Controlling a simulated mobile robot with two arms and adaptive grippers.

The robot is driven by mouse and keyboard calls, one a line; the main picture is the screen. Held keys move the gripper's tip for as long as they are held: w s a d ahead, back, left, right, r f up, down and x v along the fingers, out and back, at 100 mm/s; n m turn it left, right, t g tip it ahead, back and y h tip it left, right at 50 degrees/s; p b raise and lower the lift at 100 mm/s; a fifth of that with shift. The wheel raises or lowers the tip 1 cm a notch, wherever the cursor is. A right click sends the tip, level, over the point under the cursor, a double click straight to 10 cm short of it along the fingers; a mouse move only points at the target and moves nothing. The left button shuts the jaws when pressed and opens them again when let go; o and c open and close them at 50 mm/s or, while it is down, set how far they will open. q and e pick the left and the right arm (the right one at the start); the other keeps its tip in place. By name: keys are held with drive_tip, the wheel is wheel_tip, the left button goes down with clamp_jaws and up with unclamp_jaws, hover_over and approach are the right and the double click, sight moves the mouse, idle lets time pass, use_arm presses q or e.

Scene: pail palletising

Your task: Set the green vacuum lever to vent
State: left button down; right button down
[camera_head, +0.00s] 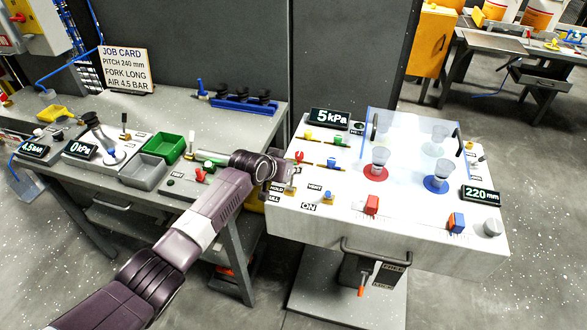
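Small labels near the bench's left front seem to read HOLD and VENT. My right gripper is not in view.
Yellow (308,134) and red (299,156) handles sit close by. A clear shield (410,140) covers cups on red and blue discs. Green and grey bins (143,174) are on the left bench.

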use_arm(q)
drive_tip(key=c, duration=1.9)
unclamp_jaws()
drive_tip(key=shift+w+f, duration=0.1)
drive_tip(key=shift+c, duration=0.2)
drive_tip(key=v, duration=1.2)
